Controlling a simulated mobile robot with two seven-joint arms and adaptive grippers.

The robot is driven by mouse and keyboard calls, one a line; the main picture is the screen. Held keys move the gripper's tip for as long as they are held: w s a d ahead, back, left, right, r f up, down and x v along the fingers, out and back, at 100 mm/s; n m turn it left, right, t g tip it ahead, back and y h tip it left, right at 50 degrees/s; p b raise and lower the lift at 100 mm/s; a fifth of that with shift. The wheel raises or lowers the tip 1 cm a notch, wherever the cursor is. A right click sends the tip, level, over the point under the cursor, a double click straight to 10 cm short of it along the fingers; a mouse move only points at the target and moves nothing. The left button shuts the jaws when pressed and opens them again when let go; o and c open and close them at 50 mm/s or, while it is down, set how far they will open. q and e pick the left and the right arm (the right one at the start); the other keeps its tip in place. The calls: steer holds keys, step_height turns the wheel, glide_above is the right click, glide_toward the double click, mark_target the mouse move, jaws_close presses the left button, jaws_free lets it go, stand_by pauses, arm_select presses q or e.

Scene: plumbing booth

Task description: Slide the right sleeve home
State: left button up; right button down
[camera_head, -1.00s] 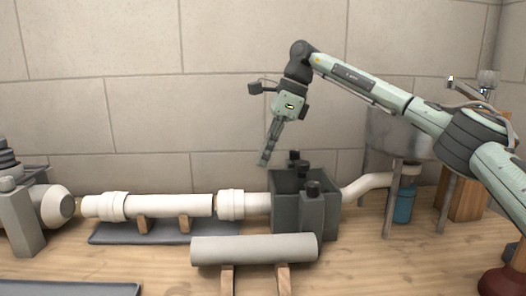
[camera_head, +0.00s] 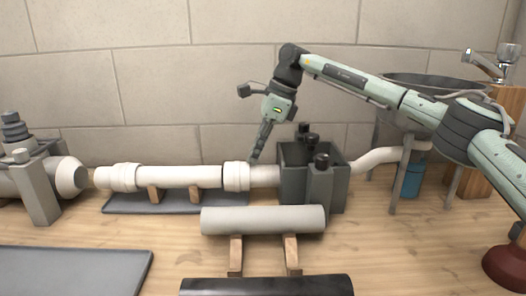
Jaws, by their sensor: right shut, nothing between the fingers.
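The right sleeve is a white collar (camera_head: 236,175) on the white pipe line, at the right end of the middle pipe length (camera_head: 181,176). It sits between that length and the short pipe (camera_head: 265,175) that enters the dark grey clamp block (camera_head: 328,184). A similar left sleeve (camera_head: 124,177) is at the other end of the middle length. My right gripper (camera_head: 254,160) points down, shut and empty, with its tips close to the right sleeve's upper right edge. I cannot tell whether they touch it. My left gripper is not in view.
A loose grey-white pipe (camera_head: 263,220) lies on wooden supports in front. A black cylinder (camera_head: 268,286) lies nearer. A grey tray (camera_head: 70,273) is at the front left. A basin (camera_head: 432,82), a blue bottle (camera_head: 412,180) and a plunger (camera_head: 508,268) stand at the right.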

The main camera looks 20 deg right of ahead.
mark_target(242, 163)
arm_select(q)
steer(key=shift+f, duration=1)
arm_select(e)
steer(key=shift+w+a, duration=0.2)
steer(key=shift+a, duration=0.6)
steer(key=shift+w+a, duration=0.2)
steer(key=shift+a, duration=0.55)
